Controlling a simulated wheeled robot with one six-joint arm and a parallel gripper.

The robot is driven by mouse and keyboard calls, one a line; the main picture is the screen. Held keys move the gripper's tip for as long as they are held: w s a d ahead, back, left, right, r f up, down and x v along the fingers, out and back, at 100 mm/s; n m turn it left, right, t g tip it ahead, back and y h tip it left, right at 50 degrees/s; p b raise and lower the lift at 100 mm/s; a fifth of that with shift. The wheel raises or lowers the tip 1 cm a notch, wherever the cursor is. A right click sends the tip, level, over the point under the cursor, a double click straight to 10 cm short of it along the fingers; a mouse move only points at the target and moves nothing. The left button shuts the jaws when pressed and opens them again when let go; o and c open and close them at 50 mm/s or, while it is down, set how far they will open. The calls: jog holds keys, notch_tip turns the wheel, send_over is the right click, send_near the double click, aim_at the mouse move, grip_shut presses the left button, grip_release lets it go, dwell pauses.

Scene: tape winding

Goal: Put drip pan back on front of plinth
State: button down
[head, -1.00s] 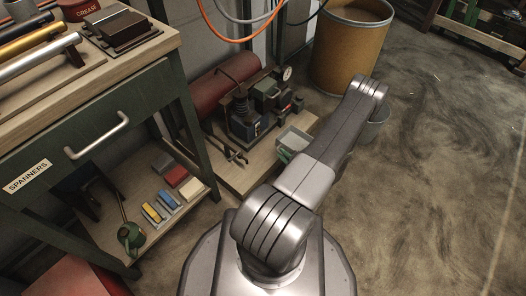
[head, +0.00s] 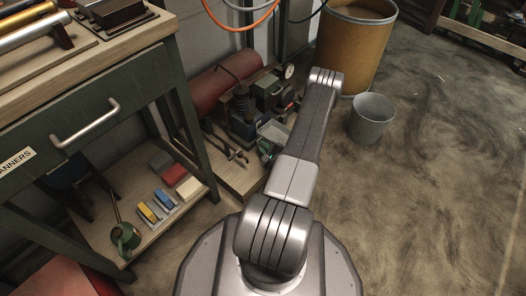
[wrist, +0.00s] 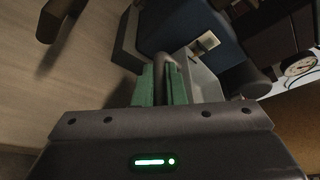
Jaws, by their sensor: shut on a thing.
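The drip pan (head: 273,131) is a small light grey tray at the front right of the machine, partly hidden by my arm in the head view. It also shows in the wrist view (wrist: 206,88), right of the fingers and close to the machine's dark blue body. My gripper (wrist: 160,86) has green finger pads shut on a grey part at the pan's near side. In the head view my gripper (head: 265,148) is only a small green patch beside my arm. The wooden plinth (head: 236,180) lies under the machine (head: 243,122). Whether the pan touches the plinth is unclear.
A red cylinder (head: 222,90) lies behind the machine, and a gauge (head: 289,71) stands at its right. A grey bucket (head: 372,118) and a brown drum (head: 355,45) stand to the right. The green workbench (head: 100,120) is on the left. Open floor (head: 430,200) lies right.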

jog(key=shift+w+a+f+b, duration=0.15)
jog(key=shift+f+b, duration=0.25)
jog(key=shift+f, duration=0.55)
jog(key=shift+r, duration=0.1)
jog(key=c, duration=1.5)
grip_release()
jog(key=p+v, duration=0.3)
jog(key=v, duration=0.9)
jog(key=shift+p, duration=0.4)
